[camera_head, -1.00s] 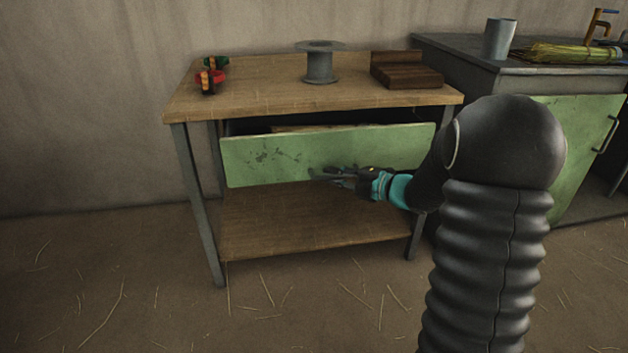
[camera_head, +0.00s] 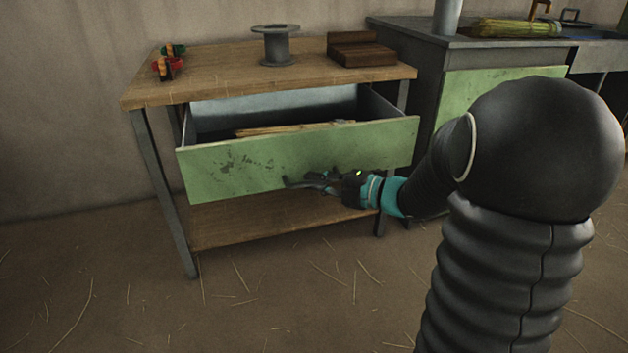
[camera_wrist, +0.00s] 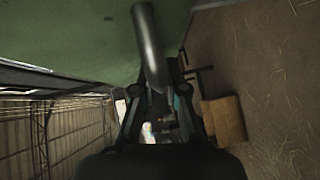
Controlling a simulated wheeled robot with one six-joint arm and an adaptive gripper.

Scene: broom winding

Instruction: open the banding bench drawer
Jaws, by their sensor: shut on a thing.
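The banding bench (camera_head: 215,75) has a wooden top on grey metal legs. Its drawer with a green front (camera_head: 240,165) stands well out from the frame, and its grey inside shows. A wooden-handled thing (camera_head: 290,129) lies inside the drawer. My gripper (camera_head: 305,183) is at the right of the middle of the drawer front, shut on the drawer's handle. In the wrist view the grey handle bar (camera_wrist: 150,50) runs between the fingers, close to the green front (camera_wrist: 70,35).
On the bench top are red and green clamps (camera_head: 168,64), a grey spool (camera_head: 276,45) and a dark wooden block (camera_head: 360,50). A second bench with a green door (camera_head: 485,88) stands at the right. Straw litters the open floor in front.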

